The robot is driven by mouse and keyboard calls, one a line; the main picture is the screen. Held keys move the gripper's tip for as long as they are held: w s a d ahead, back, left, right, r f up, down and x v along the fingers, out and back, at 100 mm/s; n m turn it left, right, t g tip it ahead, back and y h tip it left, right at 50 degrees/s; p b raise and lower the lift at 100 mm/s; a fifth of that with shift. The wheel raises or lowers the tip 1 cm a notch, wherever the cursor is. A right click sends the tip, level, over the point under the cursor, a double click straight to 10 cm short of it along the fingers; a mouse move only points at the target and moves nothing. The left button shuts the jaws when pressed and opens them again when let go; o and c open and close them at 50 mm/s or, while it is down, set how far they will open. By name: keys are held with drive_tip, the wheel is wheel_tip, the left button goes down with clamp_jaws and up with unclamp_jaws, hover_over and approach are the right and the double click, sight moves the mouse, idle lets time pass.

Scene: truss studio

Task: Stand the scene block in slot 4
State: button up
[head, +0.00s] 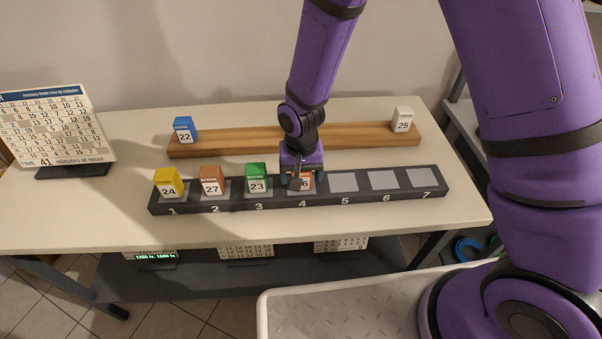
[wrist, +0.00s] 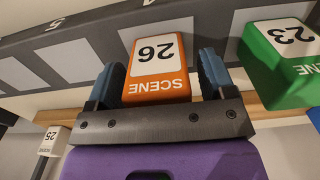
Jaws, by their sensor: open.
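The orange scene block (head: 306,182), marked 26, stands in slot 4 of the dark numbered rack (head: 250,204). In the head view it is mostly hidden behind my gripper (head: 298,183). In the wrist view the scene block (wrist: 158,88) shows its number and the word SCENE. The blue fingers of my gripper (wrist: 163,70) are open, one on each side of the block. Whether they touch its sides is hard to tell.
Yellow block 24 (head: 168,182), brown block 27 (head: 212,182) and green block 23 (head: 256,178) stand in slots 1 to 3. Slots 5 to 7 are empty. Blue block 22 (head: 185,130) and white block 25 (head: 402,119) stand on the wooden strip (head: 240,142) behind.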

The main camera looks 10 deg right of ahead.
wheel_tip(320, 180, up, 11)
drive_tip(key=shift+r, duration=0.1)
drive_tip(key=shift+d+r, duration=0.1)
drive_tip(key=shift+r, duration=0.55)
drive_tip(key=s+d+r+t, duration=0.1)
drive_tip(key=s+d+r, duration=0.1)
drive_tip(key=d+r, duration=0.6)
drive_tip(key=s+d+r+t, duration=0.25)
drive_tip(key=d+r, duration=0.35)
drive_tip(key=r, duration=0.3)
drive_tip(key=s+d+r+t, duration=0.1)
drive_tip(key=s+d+r, duration=0.3)
drive_tip(key=s, duration=0.3)
drive_tip(key=s+d+r, duration=0.4)
drive_tip(key=s+d, duration=0.2)
drive_tip(key=s, duration=0.1)
drive_tip(key=shift+d+t, duration=0.2)
drive_tip(key=shift+t, duration=0.15)
